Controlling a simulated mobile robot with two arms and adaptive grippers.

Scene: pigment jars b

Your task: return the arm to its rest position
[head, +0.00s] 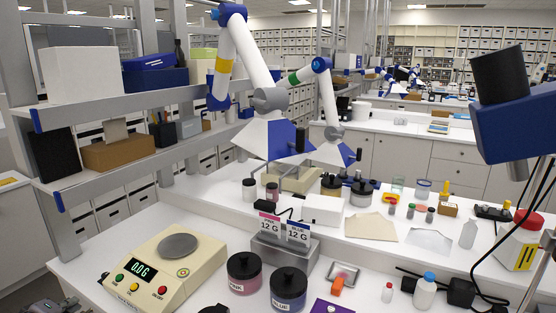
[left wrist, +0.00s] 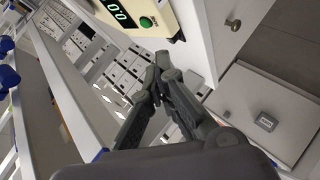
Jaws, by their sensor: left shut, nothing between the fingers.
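My left gripper (head: 66,303) shows at the bottom left corner of the head view, mostly cut off by the frame edge. In the left wrist view the two dark fingers of the left gripper (left wrist: 163,62) meet at their tips with nothing between them. They are off the bench edge, close to the scale, which shows at the top of that view (left wrist: 166,20). My right gripper is in neither view.
The scale (head: 160,265) reads 0.0 g at the bench's front left. The pink jar (head: 244,273) and blue jar (head: 288,288) stand closed to its right. A grey shelf (head: 130,165) rises behind at the left. A white cabinet (left wrist: 262,110) is beside the fingers.

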